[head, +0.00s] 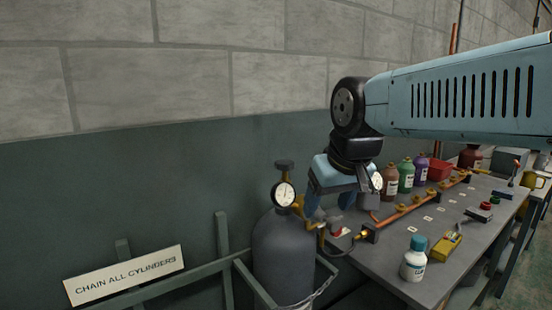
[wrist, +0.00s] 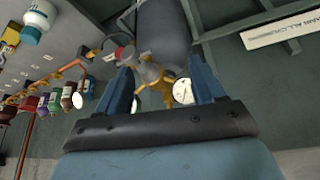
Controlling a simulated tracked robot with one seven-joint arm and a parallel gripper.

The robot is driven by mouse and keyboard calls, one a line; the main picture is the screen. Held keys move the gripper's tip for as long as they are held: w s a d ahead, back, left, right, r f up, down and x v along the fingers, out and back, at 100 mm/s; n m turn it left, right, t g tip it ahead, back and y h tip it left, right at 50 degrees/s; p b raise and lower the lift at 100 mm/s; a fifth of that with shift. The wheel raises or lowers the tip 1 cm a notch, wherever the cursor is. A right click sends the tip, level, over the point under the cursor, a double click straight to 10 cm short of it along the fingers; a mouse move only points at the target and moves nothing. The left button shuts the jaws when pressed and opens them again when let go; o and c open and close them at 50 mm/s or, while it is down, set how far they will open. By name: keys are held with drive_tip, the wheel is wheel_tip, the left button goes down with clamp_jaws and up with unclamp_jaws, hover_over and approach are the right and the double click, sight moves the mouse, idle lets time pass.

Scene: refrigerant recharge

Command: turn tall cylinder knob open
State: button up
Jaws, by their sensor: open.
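The tall grey cylinder (head: 284,255) stands upright against the wall in the head view. A dark round knob (head: 284,165) tops its valve, above a white gauge (head: 284,195). My gripper (head: 330,211) hangs to the right of the gauge, lower than the knob, with its fingers pointing down. In the wrist view my gripper (wrist: 160,63) is open, its two blue fingers apart. The cylinder (wrist: 166,32), a brass valve fitting (wrist: 153,78) and the gauge (wrist: 183,92) show beyond and between them. I cannot make out the knob in the wrist view. I see nothing held.
A green rail (head: 175,285) and chain (head: 322,290) are around the cylinder. A sign (head: 125,275) is at left. The bench (head: 400,245) at right carries a copper manifold (head: 422,200), a white bottle (head: 414,262), a yellow tool (head: 445,247) and coloured bottles (head: 406,176).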

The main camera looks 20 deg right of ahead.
drive_tip(key=shift+o, duration=1.3)
drive_tip(key=w+r+n+g, duration=0.2)
drive_tip(key=w+r, duration=0.7)
drive_tip(key=w, duration=0.2)
drive_tip(key=shift+d, duration=0.3)
wheel_tip(320, 180, up, 5)
drive_tip(key=n+g, duration=0.3)
hover_over(285, 162)
wheel_tip(285, 162, down, 13)
drive_tip(key=shift+s+f, duration=0.15)
drive_tip(key=shift+f, duration=0.05)
drive_tip(key=shift+c, duration=0.5)
drive_tip(key=c, duration=1)
drive_tip(key=shift+o, duration=0.2)
drive_tip(key=shift+m, duration=1.1)
